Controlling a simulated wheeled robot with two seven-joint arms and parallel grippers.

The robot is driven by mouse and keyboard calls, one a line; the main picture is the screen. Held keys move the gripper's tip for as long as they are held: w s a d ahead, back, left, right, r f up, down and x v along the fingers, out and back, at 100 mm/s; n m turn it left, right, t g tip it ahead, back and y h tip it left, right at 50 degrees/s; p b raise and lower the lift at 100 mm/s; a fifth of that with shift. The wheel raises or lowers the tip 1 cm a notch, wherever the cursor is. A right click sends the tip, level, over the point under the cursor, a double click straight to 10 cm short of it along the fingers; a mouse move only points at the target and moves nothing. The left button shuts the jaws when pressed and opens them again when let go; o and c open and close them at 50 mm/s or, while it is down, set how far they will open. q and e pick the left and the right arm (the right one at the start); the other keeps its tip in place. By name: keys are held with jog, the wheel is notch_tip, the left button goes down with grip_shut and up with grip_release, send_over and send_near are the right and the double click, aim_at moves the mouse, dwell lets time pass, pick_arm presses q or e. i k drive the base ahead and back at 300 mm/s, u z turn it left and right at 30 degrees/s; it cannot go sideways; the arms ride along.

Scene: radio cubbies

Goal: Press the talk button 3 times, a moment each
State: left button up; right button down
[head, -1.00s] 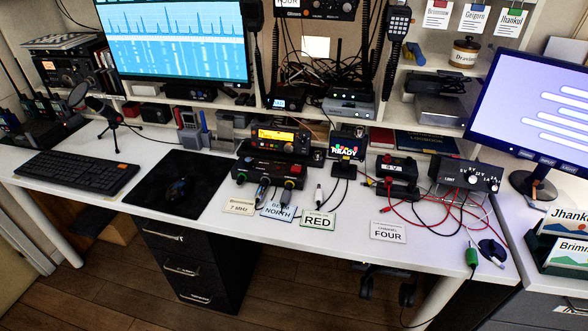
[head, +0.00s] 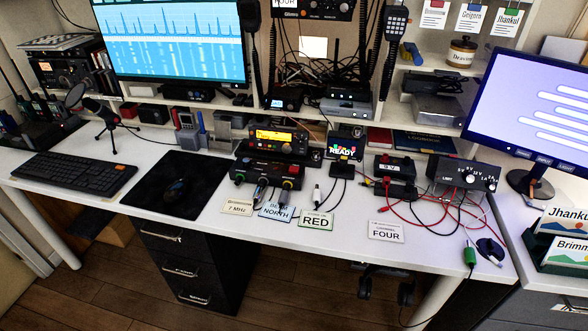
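Neither of my grippers is in view. A radio (head: 281,140) with a lit orange display stands at the middle of the desk. In front of it is a dark box (head: 267,173) with red and green controls and plugs in its front. A small screen reading READY (head: 343,146) stands to its right. A hand microphone (head: 396,24) hangs at the upper right of the shelf, and a desk microphone (head: 102,114) stands at the left. I cannot tell which control is the talk button.
Label cards, including RED (head: 316,220) and FOUR (head: 385,232), lie along the desk front. A keyboard (head: 74,175), mouse mat (head: 172,184) and power supply (head: 464,173) with red and black leads are on the desk. Monitors stand left and right. The desk's front middle is mostly clear.

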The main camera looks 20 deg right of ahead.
aim_at(294, 170)
jog(key=k, duration=1.3)
jog(key=u, duration=0.65)
jog(key=i, duration=2.3)
jog(key=z, duration=1.5)
jog(key=i, duration=0.35)
jog(key=z, duration=0.25)
